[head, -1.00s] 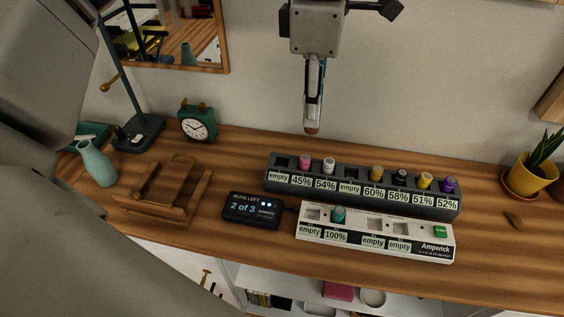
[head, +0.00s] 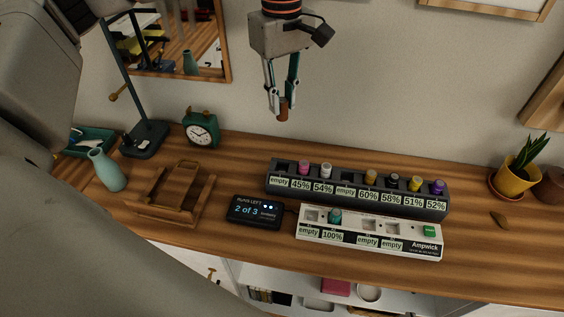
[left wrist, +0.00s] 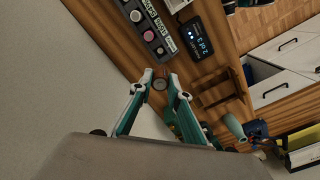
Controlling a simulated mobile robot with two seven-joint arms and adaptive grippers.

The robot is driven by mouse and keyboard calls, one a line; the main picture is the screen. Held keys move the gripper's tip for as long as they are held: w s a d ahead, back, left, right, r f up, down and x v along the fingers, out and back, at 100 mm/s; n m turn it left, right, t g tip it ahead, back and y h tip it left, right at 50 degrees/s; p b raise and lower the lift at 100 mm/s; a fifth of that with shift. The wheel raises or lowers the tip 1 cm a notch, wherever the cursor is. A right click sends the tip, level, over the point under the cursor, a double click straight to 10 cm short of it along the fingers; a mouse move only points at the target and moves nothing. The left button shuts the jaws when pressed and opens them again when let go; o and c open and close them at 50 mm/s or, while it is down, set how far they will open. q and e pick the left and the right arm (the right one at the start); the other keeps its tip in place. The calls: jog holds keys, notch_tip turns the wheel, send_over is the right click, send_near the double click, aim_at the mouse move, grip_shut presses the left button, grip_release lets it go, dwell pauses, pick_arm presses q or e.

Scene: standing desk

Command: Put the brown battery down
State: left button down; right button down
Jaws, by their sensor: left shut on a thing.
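My left gripper (head: 281,106) is shut on the brown battery (head: 283,112) and holds it upright in the air, in front of the wall and above the back of the desk. In the left wrist view the battery (left wrist: 160,84) shows end-on between the fingertips. A dark battery rack (head: 358,199) stands below and to the right of it. The rack holds several coloured batteries; its first and fourth slots read "empty". A white Ampwick charger (head: 418,243) lies in front, with a teal battery (head: 335,215) at its "100%" slot and three slots labelled "empty". My right gripper is not in view.
A small display (head: 255,211) reading "2 of 3" sits left of the charger. A wooden stand (head: 172,195), green clock (head: 201,130), pale vase (head: 108,170) and lamp stand left. A potted plant (head: 513,180) stands right. Bare desk lies behind the rack.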

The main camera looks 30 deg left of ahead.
aim_at(282, 120)
pick_arm(q)
notch_tip(282, 120, down, 18)
jog(key=shift+r+b, duration=0.1)
jog(key=shift+b, duration=0.2)
dwell(0.3)
jog(key=c, duration=2.2)
grip_release()
jog(key=shift+f, duration=0.2)
jog(key=o, duration=0.3)
jog(key=shift+r, duration=0.1)
notch_tip(282, 120, up, 12)
jog(key=shift+r, duration=0.1)
